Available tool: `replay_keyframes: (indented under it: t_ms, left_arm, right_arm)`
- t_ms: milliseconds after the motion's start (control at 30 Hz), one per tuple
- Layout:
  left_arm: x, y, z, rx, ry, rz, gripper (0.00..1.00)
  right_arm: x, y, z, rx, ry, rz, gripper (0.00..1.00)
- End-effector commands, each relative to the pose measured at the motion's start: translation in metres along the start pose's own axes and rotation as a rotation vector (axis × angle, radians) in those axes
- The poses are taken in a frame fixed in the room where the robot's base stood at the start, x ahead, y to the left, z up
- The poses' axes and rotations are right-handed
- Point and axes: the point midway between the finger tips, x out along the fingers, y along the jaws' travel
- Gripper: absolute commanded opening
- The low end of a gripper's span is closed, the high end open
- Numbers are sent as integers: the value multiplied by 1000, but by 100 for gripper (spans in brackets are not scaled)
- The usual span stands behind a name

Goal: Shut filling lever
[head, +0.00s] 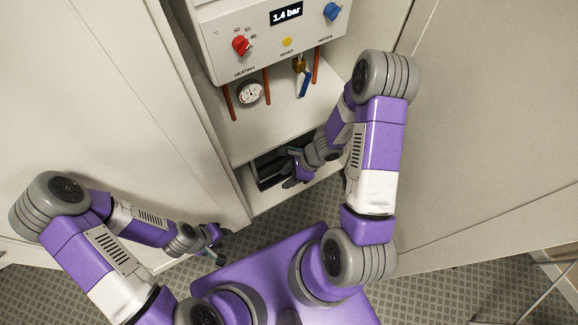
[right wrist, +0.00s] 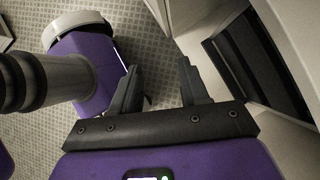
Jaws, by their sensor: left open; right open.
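The filling lever (head: 304,82) is a blue handle on a brass valve (head: 299,64) under the boiler (head: 265,40) in the head view. It hangs down, slightly tilted. The boiler display (head: 286,13) reads 1.4 bar. My right gripper (head: 288,168) is open and empty, below and apart from the lever, in front of the dark opening low in the cabinet. In the right wrist view my right gripper (right wrist: 157,88) shows two spread fingers with floor behind them; the lever is not in that view. My left gripper (head: 222,240) is open and empty, low at the left near the cabinet's side.
A red knob (head: 241,45), yellow button (head: 287,42) and blue knob (head: 332,12) sit on the boiler front. A round gauge (head: 249,93) and copper pipes (head: 229,102) are below it. Cabinet doors (head: 480,120) flank the recess. The dark slatted opening also shows in the right wrist view (right wrist: 262,62).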

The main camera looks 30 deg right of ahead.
Motion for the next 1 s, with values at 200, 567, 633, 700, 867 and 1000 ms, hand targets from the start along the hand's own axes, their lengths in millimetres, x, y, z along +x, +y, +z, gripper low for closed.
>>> replay_keyframes:
  t_ms: [200, 567, 633, 700, 867, 1000]
  left_arm:
    - [-34, 12, 2, 0, 0, 0, 45]
    - [-113, 42, 5, 0, 0, 0, 45]
    - [-123, 46, 5, 0, 0, 0, 45]
    - [-130, 49, 6, 0, 0, 0, 45]
    - [-138, 52, 6, 0, 0, 0, 45]
    - [-136, 51, 6, 0, 0, 0, 45]
  right_arm:
    - [-26, -34, 19, 190, -123, -91, 45]
    - [-129, -163, 20, 707, -528, -521, 45]
    - [-149, -181, 11, 771, -586, -603, 45]
    - [-165, -194, 2, 821, -630, -673, 45]
    - [-186, -210, -12, 878, -685, -763, 45]
    - [-183, -219, -13, 886, -695, -779, 45]
